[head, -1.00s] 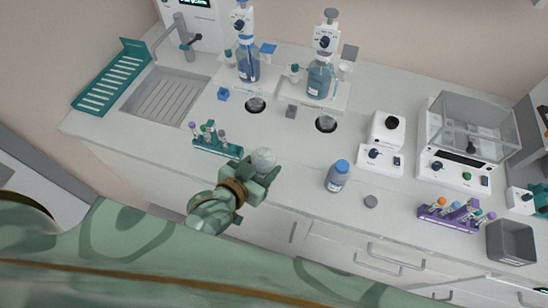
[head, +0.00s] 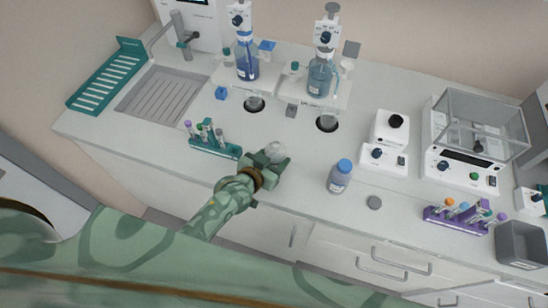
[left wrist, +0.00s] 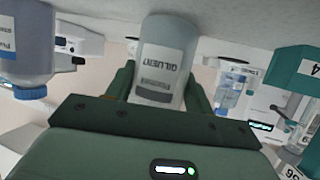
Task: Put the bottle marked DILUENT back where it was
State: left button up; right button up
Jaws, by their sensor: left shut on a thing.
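My left gripper (head: 268,162) is shut on a bottle with a pale, whitish top (head: 275,150), over the front part of the counter. In the left wrist view the bottle (left wrist: 170,45) sits between the two fingers and appears upside down, with a label reading DILUENT. Its lower end is close to the counter surface; I cannot tell whether it touches. The gripper hides most of its body in the head view. My right gripper is not seen.
A teal tube rack (head: 215,148) stands just left of the gripper. A blue-capped bottle (head: 340,178) stands to the right, with a small grey disc (head: 374,202) beyond it. Dispenser bottles (head: 247,62) stand behind. Counter between rack and blue-capped bottle is mostly clear.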

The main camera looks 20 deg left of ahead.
pick_arm(q)
jog(key=shift+f, duration=0.2)
jog(key=o, duration=1)
jog(key=shift+r, duration=0.2)
jog(key=shift+s+a+r, duration=0.1)
jog(key=shift+s+r, duration=0.1)
jog(key=shift+s, duration=0.15)
jog(key=p+v, duration=0.2)
jog(key=v, duration=0.9)
jog(key=shift+s, duration=0.1)
